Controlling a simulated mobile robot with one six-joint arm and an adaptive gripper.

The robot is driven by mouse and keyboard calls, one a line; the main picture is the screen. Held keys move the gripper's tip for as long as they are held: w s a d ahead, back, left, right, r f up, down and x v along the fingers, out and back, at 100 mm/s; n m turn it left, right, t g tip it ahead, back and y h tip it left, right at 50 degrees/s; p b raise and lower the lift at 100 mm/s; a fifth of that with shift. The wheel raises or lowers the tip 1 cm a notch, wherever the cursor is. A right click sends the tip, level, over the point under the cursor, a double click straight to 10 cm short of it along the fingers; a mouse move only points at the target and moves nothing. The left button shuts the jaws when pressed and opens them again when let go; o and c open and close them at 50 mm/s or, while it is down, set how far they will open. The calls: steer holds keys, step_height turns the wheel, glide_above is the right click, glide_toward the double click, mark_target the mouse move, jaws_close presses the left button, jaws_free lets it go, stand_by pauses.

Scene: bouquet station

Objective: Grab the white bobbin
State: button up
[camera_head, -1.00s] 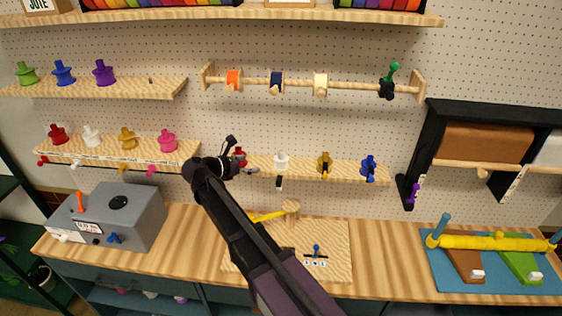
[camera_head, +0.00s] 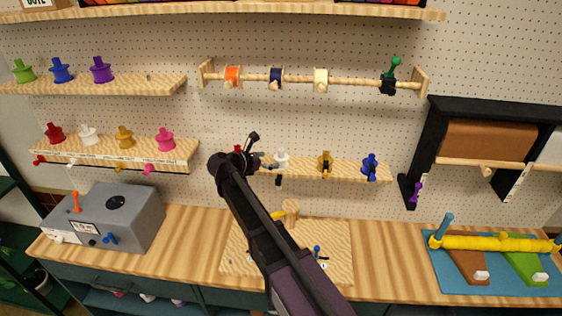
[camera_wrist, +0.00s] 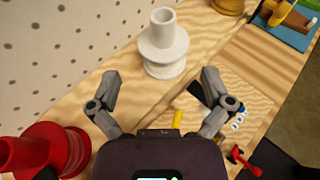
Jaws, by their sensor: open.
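A white bobbin (camera_head: 282,159) stands upright on the middle wooden shelf, just right of my gripper (camera_head: 263,159). It also shows in the wrist view (camera_wrist: 163,47), ahead of my open fingers (camera_wrist: 160,78) and roughly centred between them. The fingers appear apart from it, and nothing is between them. Another white bobbin (camera_head: 88,137) stands on the left shelf, between a dark red and a gold one.
A red bobbin (camera_wrist: 62,150) is close on the left in the wrist view. Gold (camera_head: 325,162) and blue (camera_head: 370,166) bobbins stand on the same shelf to the right. Below is a counter with a wooden board (camera_head: 335,262) and a grey machine (camera_head: 130,212).

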mark_target(275, 160)
steer(key=shift+b+x, duration=0.9)
steer(key=shift+x, duration=1.7)
steer(key=shift+s+d, duration=0.1)
steer(key=shift+s, duration=0.05)
steer(key=c, duration=1)
